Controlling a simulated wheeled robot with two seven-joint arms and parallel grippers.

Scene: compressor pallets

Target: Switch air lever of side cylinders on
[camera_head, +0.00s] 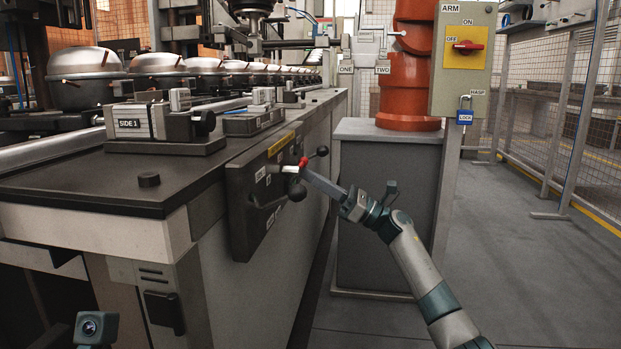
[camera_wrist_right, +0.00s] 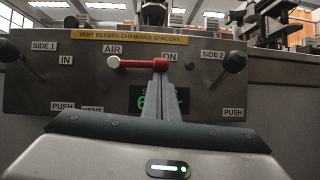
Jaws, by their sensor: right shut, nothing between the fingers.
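The air lever (camera_wrist_right: 135,63) is a red bar with a white round left end, lying about level under the AIR label (camera_wrist_right: 112,49) on the dark control panel (camera_wrist_right: 80,80). Its red end points right, toward the ON label (camera_wrist_right: 169,56). My right gripper (camera_wrist_right: 160,65) is shut and empty, its fingertips at the lever's red end; I cannot tell whether they touch. In the head view the lever (camera_head: 303,161) shows red just beyond the tips of my right gripper (camera_head: 306,171). The fingers hide part of a green display. My left gripper's fingers are not in view.
Black-knobbed side levers flank it: SIDE 1 (camera_wrist_right: 8,50) at left and SIDE 2 (camera_wrist_right: 235,62) at right. The table edge (camera_head: 90,200) overhangs near the panel. A grey cabinet (camera_head: 385,215) stands behind my right arm. Open floor (camera_head: 540,280) lies to the right.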

